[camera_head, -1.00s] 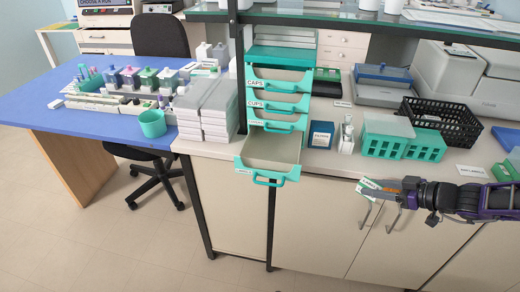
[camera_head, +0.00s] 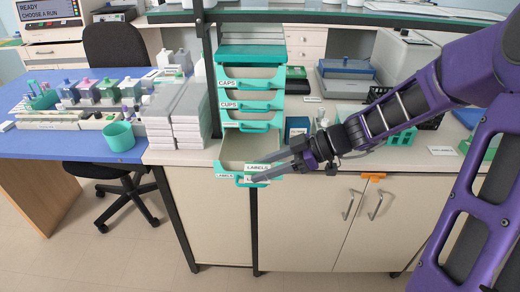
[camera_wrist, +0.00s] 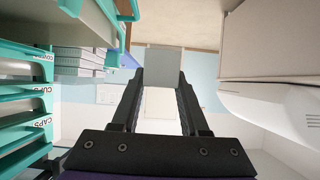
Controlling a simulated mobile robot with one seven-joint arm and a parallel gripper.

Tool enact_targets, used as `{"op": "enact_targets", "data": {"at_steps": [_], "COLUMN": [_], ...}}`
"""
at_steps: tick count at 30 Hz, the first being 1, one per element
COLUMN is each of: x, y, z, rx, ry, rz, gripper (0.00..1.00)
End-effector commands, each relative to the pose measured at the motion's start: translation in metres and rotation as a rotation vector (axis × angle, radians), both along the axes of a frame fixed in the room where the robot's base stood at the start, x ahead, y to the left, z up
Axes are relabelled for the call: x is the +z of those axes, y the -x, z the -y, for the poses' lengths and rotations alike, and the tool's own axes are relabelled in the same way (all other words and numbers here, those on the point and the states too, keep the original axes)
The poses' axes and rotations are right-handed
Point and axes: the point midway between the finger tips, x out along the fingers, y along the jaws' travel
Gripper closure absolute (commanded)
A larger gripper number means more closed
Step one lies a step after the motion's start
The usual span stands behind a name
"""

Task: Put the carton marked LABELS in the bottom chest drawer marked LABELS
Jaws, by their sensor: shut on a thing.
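My gripper (camera_head: 268,172) is shut on a small pale carton marked LABELS (camera_head: 258,167). The carton also shows between the fingertips in the wrist view (camera_wrist: 163,61). In the head view, carton and fingers overlap the front part of the open bottom drawer (camera_head: 236,147), which is marked LABELS at its front left. I cannot tell how high the carton is above it. The drawer is pulled out of the teal chest (camera_head: 250,54), and its visible beige inside looks empty. The fingers and carton hide part of its front and handle.
Drawers marked CUPS (camera_head: 252,105) and CAPS (camera_head: 252,86) sit above the open one. Stacked grey-white boxes (camera_head: 178,115) stand left of the chest. A blue box (camera_head: 297,126) and teal rack (camera_head: 401,132) stand right, partly behind my arm. An orange piece (camera_head: 373,176) is at the bench edge.

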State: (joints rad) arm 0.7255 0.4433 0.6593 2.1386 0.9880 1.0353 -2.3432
Motion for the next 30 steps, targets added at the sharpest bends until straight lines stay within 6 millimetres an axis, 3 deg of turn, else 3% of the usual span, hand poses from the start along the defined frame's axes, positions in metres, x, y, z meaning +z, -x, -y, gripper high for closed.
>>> {"op": "enact_targets", "data": {"at_steps": [6, 18, 20, 24, 30], "x": [0.001, 0.001, 0.000, -0.025, -0.038], "y": [-0.061, -0.154, -0.163, -0.160, -0.159], "z": [0.001, 0.005, 0.005, 0.006, 0.006], "rx": [0.001, 0.000, 0.001, -0.003, -0.001], "ry": [-0.003, -0.001, 0.000, 0.000, 0.000], "rz": [0.002, 0.001, 0.002, -0.003, -0.002], "gripper": [1.00, 1.00, 1.00, 1.00, 1.00]}}
